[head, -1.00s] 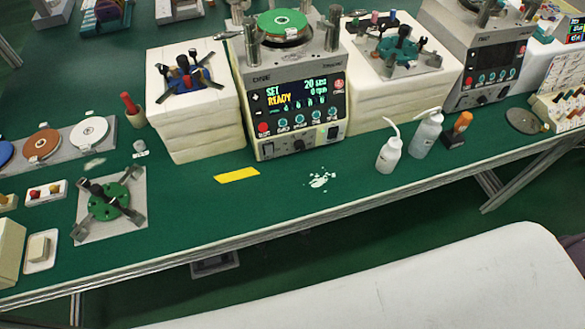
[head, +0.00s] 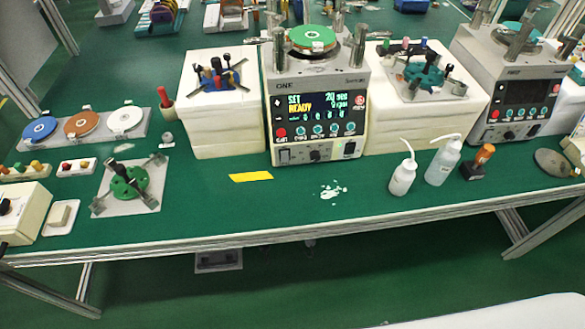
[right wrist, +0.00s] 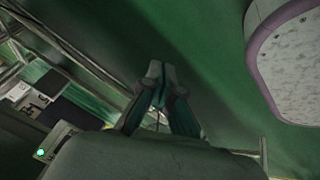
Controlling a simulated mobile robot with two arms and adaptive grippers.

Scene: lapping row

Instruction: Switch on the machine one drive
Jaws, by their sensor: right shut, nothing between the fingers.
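Machine one (head: 318,100), a grey box marked ONE, stands on the green bench in the middle of the head view. Its display (head: 318,101) is lit and reads SET 20 and READY. Below it are a red button (head: 281,132), a row of teal knobs, a black knob (head: 315,155) and a dark switch (head: 349,149). A green disc (head: 312,36) lies on top among metal posts. My right gripper (right wrist: 155,72) is shut and empty in the right wrist view, over green floor and away from the machine. My left gripper is in neither view.
White block stacks (head: 220,120) flank the machine. A second machine (head: 510,85) has a dark display. The bench front is clear around a yellow strip (head: 251,177) and a white spill (head: 333,191).

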